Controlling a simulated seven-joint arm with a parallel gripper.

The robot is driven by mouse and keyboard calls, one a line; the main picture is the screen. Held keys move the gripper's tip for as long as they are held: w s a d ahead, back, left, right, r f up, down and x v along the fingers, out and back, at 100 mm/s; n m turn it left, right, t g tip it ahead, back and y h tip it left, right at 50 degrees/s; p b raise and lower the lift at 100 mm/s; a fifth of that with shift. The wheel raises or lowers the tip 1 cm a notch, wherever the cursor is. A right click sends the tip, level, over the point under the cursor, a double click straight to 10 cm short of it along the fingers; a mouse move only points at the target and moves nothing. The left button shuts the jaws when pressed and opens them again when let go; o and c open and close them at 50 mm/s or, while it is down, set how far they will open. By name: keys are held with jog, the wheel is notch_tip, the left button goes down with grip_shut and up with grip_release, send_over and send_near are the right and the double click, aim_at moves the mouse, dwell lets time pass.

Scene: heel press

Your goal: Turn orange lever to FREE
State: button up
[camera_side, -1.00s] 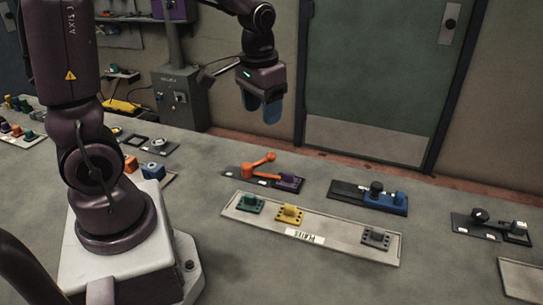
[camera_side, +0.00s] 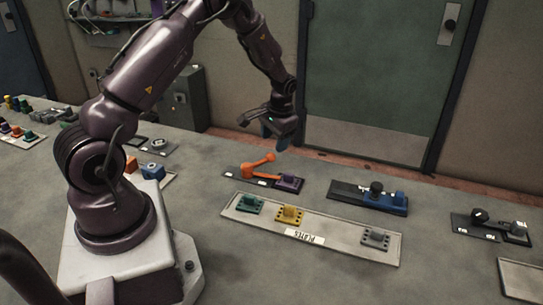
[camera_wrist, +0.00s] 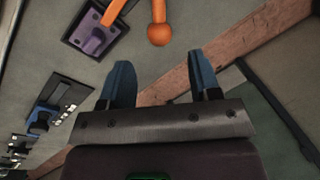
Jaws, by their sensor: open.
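The orange lever (camera_side: 258,164) stands on a dark plate (camera_side: 233,174), its arm rising to the right and ending in a round knob. A second orange bar runs from its base to a purple block (camera_side: 290,181) at the plate's right end. In the wrist view the lever's round knob (camera_wrist: 160,34) is near the top, beyond the fingertips, and the purple block (camera_wrist: 95,40) is at upper left. My gripper (camera_side: 276,149) is open and empty, above and behind the lever. In the wrist view its blue fingers (camera_wrist: 160,72) are apart.
In front lies a pale tray (camera_side: 340,241) with green, yellow and grey blocks. A dark plate with a blue block (camera_side: 385,199) is to the right, and another plate with a black knob (camera_side: 480,216) is farther right. The table's back edge runs close behind the lever.

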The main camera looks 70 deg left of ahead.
aim_at(272, 156)
jog(key=f, duration=0.4)
jog(key=a+f, duration=0.1)
jog(key=f, duration=0.1)
jog(key=shift+s+a+f, duration=0.1)
jog(key=shift+s+f, duration=0.1)
jog(key=shift+f, duration=0.1)
grip_shut()
